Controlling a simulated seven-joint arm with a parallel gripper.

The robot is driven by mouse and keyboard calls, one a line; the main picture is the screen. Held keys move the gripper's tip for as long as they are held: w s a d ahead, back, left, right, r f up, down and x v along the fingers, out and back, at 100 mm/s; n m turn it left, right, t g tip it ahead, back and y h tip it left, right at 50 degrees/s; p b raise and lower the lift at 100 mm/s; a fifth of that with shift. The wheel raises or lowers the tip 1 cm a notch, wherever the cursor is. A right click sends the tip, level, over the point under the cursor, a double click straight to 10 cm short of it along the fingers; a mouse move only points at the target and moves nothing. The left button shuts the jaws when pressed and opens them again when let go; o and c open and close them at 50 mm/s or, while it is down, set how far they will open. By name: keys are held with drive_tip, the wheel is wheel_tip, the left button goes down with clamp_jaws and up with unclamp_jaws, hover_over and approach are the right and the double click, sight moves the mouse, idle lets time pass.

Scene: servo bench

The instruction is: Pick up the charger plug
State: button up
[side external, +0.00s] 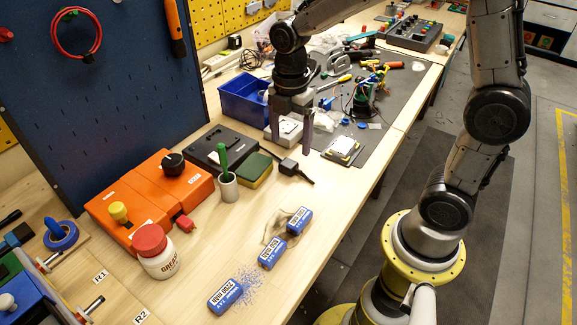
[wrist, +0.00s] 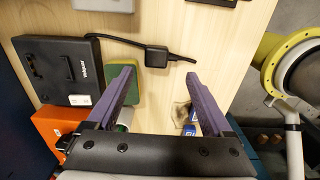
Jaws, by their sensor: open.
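The charger plug (side external: 289,167) is a small black block lying on the wooden bench, with a short cable end sticking out to its right. In the wrist view the plug (wrist: 156,57) is joined by a black cord to the black charger box (wrist: 60,70). My gripper (side external: 291,142) is above the bench, a little behind and above the plug in the side view. In the wrist view my gripper (wrist: 158,74) is open and empty, and the plug shows just beyond the fingertips, across the gap between them. The plug is not touched.
Left of the plug are a green-and-yellow sponge (side external: 255,170) and a white cup (side external: 228,187) with a green-handled tool. A white-topped module (side external: 343,149) lies to the right, and a blue bin (side external: 240,98) stands behind.

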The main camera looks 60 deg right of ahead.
sight(288, 163)
drive_tip(key=shift+w+d+f, duration=0.1)
drive_tip(key=shift+w+f, duration=0.05)
drive_tip(key=shift+f, duration=1.6)
drive_tip(key=shift+w+f, duration=0.15)
drive_tip(key=shift+f, duration=1.6)
clamp_jaws()
